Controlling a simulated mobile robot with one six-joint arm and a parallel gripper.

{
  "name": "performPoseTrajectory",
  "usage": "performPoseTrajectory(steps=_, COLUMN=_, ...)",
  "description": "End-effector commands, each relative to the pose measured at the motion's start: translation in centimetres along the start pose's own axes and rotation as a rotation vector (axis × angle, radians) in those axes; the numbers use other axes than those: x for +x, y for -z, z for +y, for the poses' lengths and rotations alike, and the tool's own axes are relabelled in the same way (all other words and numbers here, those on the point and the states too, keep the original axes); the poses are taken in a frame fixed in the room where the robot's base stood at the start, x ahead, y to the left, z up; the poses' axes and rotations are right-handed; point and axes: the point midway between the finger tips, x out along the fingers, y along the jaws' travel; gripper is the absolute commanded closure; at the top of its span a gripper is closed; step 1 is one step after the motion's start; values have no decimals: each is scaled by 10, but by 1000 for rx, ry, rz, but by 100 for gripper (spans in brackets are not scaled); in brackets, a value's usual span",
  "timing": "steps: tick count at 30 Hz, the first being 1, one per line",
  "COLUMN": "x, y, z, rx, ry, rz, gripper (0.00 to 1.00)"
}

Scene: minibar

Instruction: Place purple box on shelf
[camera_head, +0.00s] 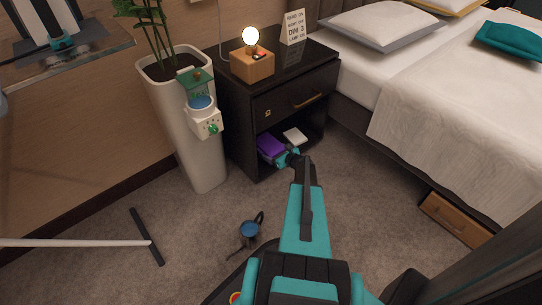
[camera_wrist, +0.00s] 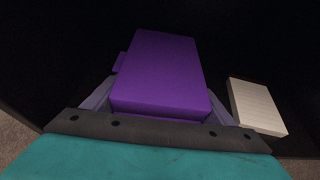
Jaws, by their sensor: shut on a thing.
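The purple box (camera_head: 271,146) is inside the open lower shelf (camera_head: 310,140) of the black nightstand. It fills the middle of the wrist view (camera_wrist: 158,72), between the gripper fingers. My gripper (camera_head: 286,157) reaches into the shelf opening from the front and is shut on the purple box. In the wrist view the gripper (camera_wrist: 158,105) has one finger on each side of the box's near end. Whether the box rests on the shelf floor or hangs just above it cannot be told.
A white box (camera_head: 295,136) lies on the shelf to the right of the purple box; it also shows in the wrist view (camera_wrist: 257,106). A tall planter (camera_head: 185,120) stands left of the nightstand (camera_head: 290,95). The bed (camera_head: 440,110) is at right. A blue cup-like object (camera_head: 249,230) is on the carpet.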

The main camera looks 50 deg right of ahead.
Motion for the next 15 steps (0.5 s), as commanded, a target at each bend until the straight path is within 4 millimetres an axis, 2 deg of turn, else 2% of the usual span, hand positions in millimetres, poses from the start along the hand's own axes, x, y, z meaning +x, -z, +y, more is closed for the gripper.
performPoseTrajectory(steps=1, x=4, y=8, z=-1, rx=0, ry=0, rz=-2, gripper=53)
performPoseTrajectory(steps=4, x=6, y=13, z=-1, rx=0, ry=0, rz=-2, gripper=53)
performPoseTrajectory(steps=15, x=6, y=14, z=-1, rx=0, ry=0, rz=-2, gripper=53)
